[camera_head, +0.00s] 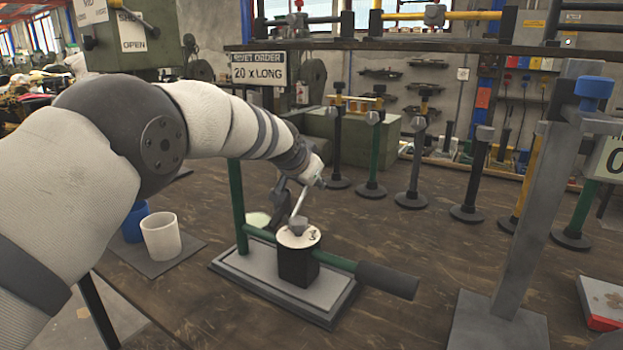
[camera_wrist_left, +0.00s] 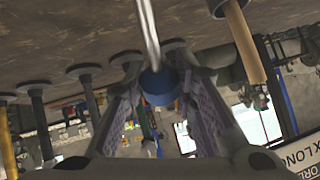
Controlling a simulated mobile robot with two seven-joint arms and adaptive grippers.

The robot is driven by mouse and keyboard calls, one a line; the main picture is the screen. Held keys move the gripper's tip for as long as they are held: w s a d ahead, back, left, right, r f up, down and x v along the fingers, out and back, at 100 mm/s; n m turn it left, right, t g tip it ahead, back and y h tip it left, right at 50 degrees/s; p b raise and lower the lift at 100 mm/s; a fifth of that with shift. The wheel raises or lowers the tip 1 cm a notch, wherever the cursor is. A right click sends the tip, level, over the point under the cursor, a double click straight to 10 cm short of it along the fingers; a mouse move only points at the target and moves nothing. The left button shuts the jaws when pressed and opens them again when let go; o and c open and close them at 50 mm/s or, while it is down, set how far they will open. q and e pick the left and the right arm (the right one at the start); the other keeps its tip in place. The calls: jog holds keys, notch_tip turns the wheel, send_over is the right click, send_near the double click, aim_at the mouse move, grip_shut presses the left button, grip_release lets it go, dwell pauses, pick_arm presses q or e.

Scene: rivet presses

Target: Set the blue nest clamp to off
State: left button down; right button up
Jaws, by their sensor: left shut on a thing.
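A thin metal lever (camera_head: 298,205) rises tilted from a grey hub on a round white dial plate (camera_head: 290,238), which sits on a black block (camera_head: 298,268) on a grey base. The dial's marks are too small to read surely. In the left wrist view the lever (camera_wrist_left: 149,40) ends in a blue knob (camera_wrist_left: 158,88) between my fingers. My left gripper (camera_head: 308,183) is shut on this blue knob; it also shows in the wrist view (camera_wrist_left: 160,92). In the head view the gripper hides the knob. My right gripper is not in view.
A white cup (camera_head: 161,236) and a blue cup (camera_head: 134,222) stand left. A grey column (camera_head: 520,215) stands right. Several posts and an order sign (camera_head: 259,69) are behind.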

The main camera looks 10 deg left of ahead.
pick_arm(q)
jog(key=shift+f, duration=0.25)
jog(key=c, duration=1.3)
grip_release()
jog(key=shift+r, duration=0.1)
jog(key=d+v, duration=0.1)
jog(key=v, duration=1.1)
jog(key=shift+a, duration=0.45)
